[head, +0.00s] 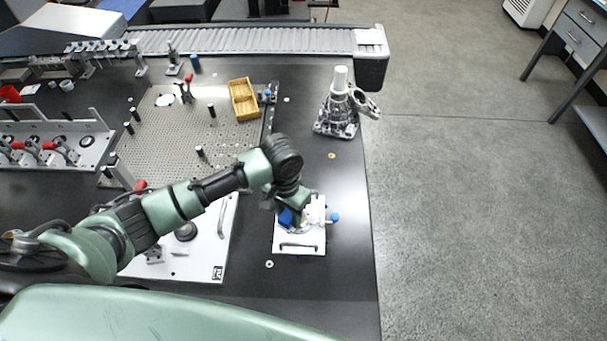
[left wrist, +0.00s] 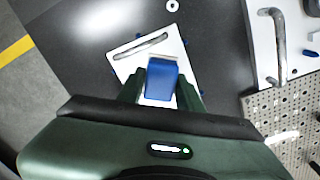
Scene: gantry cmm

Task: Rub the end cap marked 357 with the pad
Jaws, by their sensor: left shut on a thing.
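My left gripper (head: 288,208) is over a white plate (head: 312,243) near the right edge of the black table. It is shut on a blue block (head: 286,218), which looks like the pad. The blue block also shows between the fingers in the left wrist view (left wrist: 161,80), with a pale strip at its far end. The plate carries a dark handle at its near side and blue knobs at its sides. A pale, round part on the plate, partly hidden by my gripper, may be the end cap. I cannot read the mark 357, nor tell whether the block touches it. My right gripper is not in view.
A perforated plate (head: 165,115) with a yellow tray (head: 243,99) lies behind to the left. A metal housing (head: 338,108) stands at the back right. A larger white plate (head: 205,262) with handles lies left. Bare table surrounds the small plate's right side.

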